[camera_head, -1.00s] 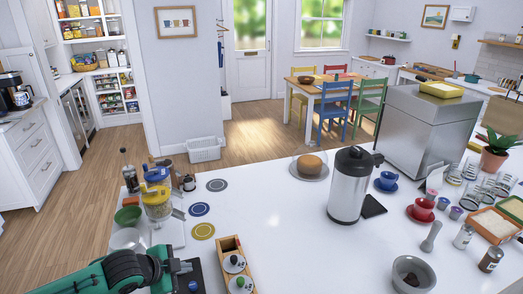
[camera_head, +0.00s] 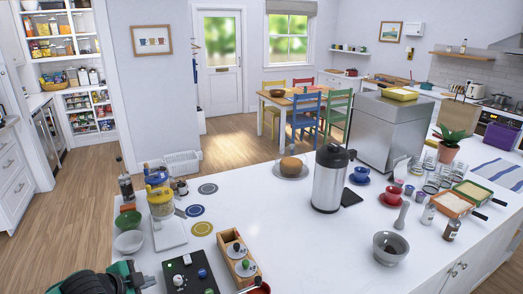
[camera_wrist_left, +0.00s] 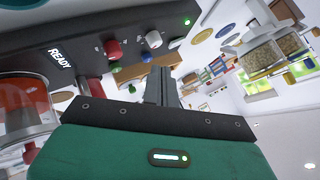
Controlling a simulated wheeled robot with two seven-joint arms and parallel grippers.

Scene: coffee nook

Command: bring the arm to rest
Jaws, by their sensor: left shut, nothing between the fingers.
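My left arm, green and black, shows at the bottom left corner of the head view, cut off by the frame edge. My left gripper (camera_wrist_left: 163,84) shows best in the left wrist view, its two dark fingers together with nothing between them. In that view the fingers point toward a dark control panel (camera_wrist_left: 65,35) marked READY, with a red knob and a white knob. The same dark panel (camera_head: 174,271) lies on the counter right of my left arm in the head view. My right gripper is in neither view.
A steel dispenser (camera_head: 328,185) stands mid-counter. The white counter (camera_head: 290,225) is clear between box and dispenser.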

